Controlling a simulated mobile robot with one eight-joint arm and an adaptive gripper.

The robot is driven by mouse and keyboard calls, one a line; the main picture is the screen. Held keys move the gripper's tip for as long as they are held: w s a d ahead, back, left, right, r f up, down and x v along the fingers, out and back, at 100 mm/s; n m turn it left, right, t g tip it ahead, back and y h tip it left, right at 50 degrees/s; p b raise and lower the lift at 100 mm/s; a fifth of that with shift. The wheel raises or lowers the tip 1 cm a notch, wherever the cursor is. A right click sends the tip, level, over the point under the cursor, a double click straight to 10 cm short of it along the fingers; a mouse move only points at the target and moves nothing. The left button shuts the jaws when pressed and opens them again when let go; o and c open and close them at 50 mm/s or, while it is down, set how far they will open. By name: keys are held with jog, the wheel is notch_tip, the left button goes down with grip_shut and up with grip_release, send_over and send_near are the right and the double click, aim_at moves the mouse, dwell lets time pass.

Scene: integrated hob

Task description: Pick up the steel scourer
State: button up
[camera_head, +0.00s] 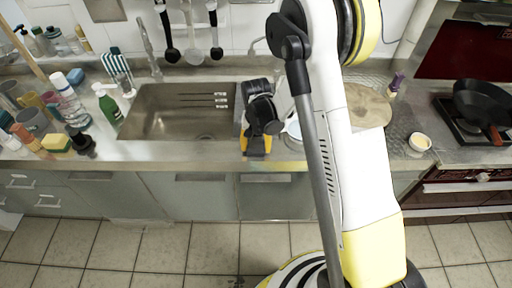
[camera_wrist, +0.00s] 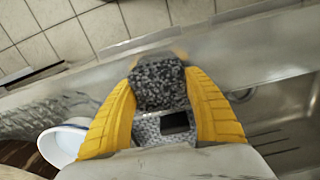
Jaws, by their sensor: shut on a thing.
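The steel scourer (camera_wrist: 158,84) is a grey, speckled block in the middle of the wrist view. It sits between the two yellow fingers of my gripper (camera_wrist: 163,72), which are shut on it from both sides. In the head view my gripper (camera_head: 256,143) points down at the front edge of the counter, at the right side of the sink. The scourer is hard to make out there, mostly hidden by the fingers. Whether it touches the counter I cannot tell.
The empty sink (camera_head: 165,118) lies left of my gripper. A white bowl (camera_wrist: 66,142) is close beside the fingers. Bottles, cups and a yellow sponge (camera_head: 57,143) crowd the left counter. A frying pan (camera_head: 483,105) sits on the hob at right.

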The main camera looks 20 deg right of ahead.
aim_at(256, 143)
notch_tip(256, 143, up, 4)
jog(key=shift+r+p, duration=0.25)
jog(key=shift+p, duration=0.85)
jog(key=s+d+r+p, duration=0.3)
jog(key=d+r, duration=0.3)
jog(key=d, duration=0.5)
jog(key=shift+s+r, duration=0.2)
jog(key=shift+r, duration=0.05)
jog(key=shift+d, duration=0.1)
